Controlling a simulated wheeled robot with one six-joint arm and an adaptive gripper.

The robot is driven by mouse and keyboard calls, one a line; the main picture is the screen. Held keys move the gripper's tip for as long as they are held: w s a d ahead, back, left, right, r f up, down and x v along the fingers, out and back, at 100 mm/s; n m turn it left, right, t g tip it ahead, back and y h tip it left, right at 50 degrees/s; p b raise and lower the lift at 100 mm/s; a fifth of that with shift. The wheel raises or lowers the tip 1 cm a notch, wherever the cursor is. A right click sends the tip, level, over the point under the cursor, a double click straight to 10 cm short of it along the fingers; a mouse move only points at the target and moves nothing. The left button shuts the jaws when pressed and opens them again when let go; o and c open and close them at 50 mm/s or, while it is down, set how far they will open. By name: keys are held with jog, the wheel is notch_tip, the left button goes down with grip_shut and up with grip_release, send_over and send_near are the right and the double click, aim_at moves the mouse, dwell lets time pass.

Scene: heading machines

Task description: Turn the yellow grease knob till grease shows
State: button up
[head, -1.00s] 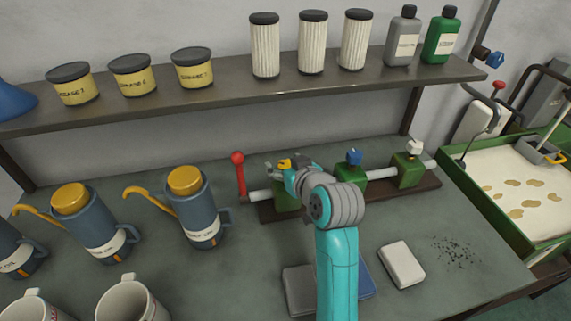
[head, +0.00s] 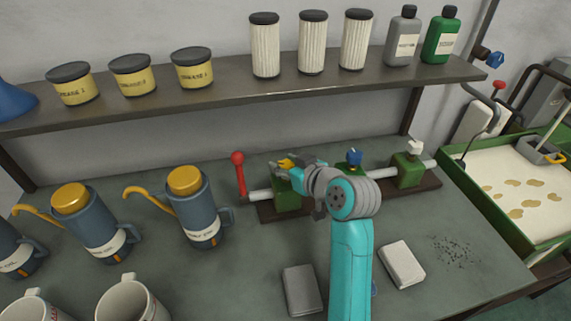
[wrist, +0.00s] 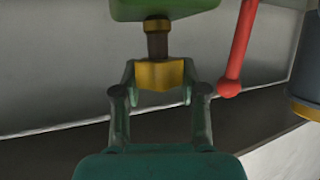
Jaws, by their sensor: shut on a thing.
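The yellow grease knob (head: 286,162) sits on top of the left green block (head: 287,197) of the pipe assembly. In the wrist view the knob (wrist: 160,75) lies between the two fingertips of my gripper (wrist: 158,84), which is shut on it. A brown stem (wrist: 158,46) joins the knob to the green block (wrist: 165,8). A golden-yellow ring (wrist: 157,26) surrounds the stem where it meets the block; I cannot tell whether it is grease or part of the fitting. In the head view my gripper (head: 287,165) reaches the knob from the right.
A red-handled lever (head: 239,175) stands just left of the block. Blue (head: 353,157) and white (head: 415,147) knobs sit on the other blocks. A blue can (head: 195,205) stands to the left. A grey block (head: 302,290) and a white cloth (head: 401,264) lie in front.

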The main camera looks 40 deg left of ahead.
jog(key=n+g, duration=0.5)
jog(key=g, duration=0.1)
jog(key=shift+w+r+y, duration=0.1)
jog(key=shift+y, duration=0.2)
jog(key=n+g+h, duration=0.1)
jog(key=n+g, duration=0.1)
jog(key=g, duration=0.1)
jog(key=n+g+h, duration=0.1)
jog(key=n+g, duration=0.1)
jog(key=n, duration=0.1)
jog(key=shift+g, duration=0.4)
jog(key=shift+n, duration=0.4)
jog(key=o, duration=1.2)
jog(key=shift+d, duration=0.1)
jog(key=v, duration=1.1)
jog(key=shift+w+d+r, duration=0.1)
jog(key=shift+w+d, duration=0.1)
jog(key=shift+w, duration=0.2)
jog(key=shift+c, duration=0.2)
